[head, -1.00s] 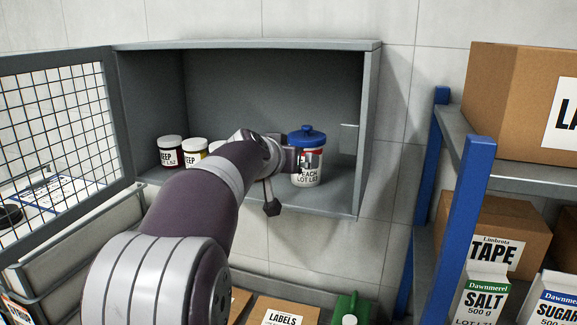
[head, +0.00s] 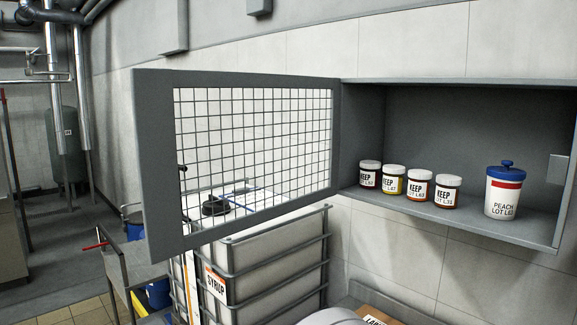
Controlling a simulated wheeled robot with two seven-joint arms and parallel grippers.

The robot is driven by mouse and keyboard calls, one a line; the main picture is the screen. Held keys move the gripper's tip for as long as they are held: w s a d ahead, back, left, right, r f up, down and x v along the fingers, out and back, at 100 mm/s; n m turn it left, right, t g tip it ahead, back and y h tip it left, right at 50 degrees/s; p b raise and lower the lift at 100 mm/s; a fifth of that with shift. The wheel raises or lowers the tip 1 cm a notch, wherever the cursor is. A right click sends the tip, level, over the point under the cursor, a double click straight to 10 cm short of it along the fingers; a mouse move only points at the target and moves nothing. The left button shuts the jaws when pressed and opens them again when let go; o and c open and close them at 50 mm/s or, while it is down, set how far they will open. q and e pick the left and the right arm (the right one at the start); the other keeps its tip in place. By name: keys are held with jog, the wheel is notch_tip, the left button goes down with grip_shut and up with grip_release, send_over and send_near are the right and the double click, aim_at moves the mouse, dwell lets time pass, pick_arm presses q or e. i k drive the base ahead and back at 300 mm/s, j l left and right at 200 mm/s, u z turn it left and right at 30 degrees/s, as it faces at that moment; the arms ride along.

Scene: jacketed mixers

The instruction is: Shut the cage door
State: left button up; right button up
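The cage door (head: 157,160) is a grey frame with wire mesh, in the left half of the head view. It stands wide open, swung out to the left from the left side of the grey wall cabinet (head: 440,84). Inside the cabinet, a white jar with a blue lid, marked PEACH (head: 504,195), stands upright at the right. Several small jars marked KEEP (head: 393,182) stand in a row at the left. A small plate (head: 558,169) is on the cabinet's right inner side. Neither gripper shows in the view now.
A caged white tank marked SYRUP (head: 270,270) stands below and behind the door. A grey cart (head: 135,262) is at the lower left. A cardboard box (head: 378,318) shows at the bottom edge. Open floor lies at the far left.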

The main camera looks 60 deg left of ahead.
aim_at(153, 89)
jog(key=k+j+u, duration=0.1)
jog(key=j+u, duration=0.2)
jog(key=u, duration=0.15)
jog(key=k+j+u, duration=0.1)
jog(key=j+u, duration=0.3)
jog(key=j+z, duration=0.35)
jog(key=j, duration=1.25)
